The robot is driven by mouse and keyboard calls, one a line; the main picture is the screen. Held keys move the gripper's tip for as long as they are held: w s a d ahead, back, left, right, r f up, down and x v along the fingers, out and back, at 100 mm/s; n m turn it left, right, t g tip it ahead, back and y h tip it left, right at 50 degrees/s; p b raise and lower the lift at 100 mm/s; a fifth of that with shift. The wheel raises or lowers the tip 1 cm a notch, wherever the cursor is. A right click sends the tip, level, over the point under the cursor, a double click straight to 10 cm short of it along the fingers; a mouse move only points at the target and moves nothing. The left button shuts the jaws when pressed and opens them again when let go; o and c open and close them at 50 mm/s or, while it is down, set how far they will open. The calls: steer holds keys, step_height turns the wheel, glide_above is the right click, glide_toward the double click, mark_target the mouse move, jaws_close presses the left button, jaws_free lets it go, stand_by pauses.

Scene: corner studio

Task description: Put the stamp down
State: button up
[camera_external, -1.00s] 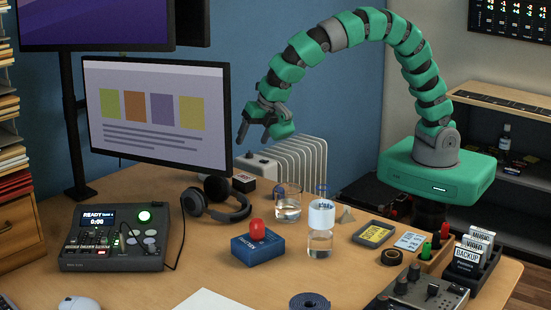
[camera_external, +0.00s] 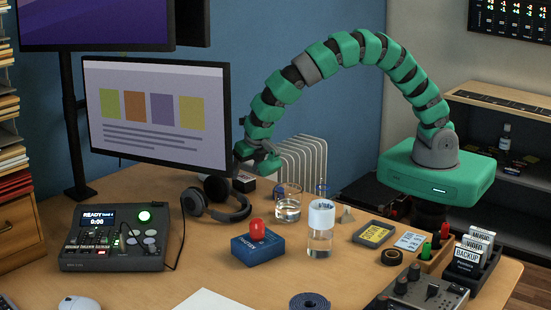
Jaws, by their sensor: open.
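A red-knobbed object (camera_external: 257,229) stands upright on a blue box (camera_external: 258,249) near the middle of the desk; it looks like a stamp on its pad, though I cannot tell for sure. My gripper (camera_external: 253,166) is open, low at the desk's back edge beside the monitor's right edge. It is behind and above the red knob, apart from it. Its fingers partly overlap each other in this view, and I see nothing held between them.
A monitor (camera_external: 157,115) is close on the left.

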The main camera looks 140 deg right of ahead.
mark_target(244, 177)
steer(key=x, duration=0.1)
steer(key=b+x, duration=0.1)
steer(key=x, duration=0.3)
steer(key=shift+s+f, duration=0.1)
steer(key=shift+s, duration=0.15)
steer(key=c, duration=1.2)
steer(key=shift+o, duration=0.2)
steer(key=shift+r, duration=0.2)
steer(key=shift+r+p, duration=0.35)
steer(key=shift+r, duration=1.15)
steer(key=shift+s+a+r, duration=0.1)
steer(key=shift+s+r, duration=0.05)
steer(key=shift+r, duration=0.1)
steer(key=s+a+r+p, duration=0.1)
steer(key=s+a+p, duration=0.1)
steer(key=s+a, duration=0.8)
steer(key=shift+s+r, duration=0.15)
steer(key=shift+s, duration=0.8)
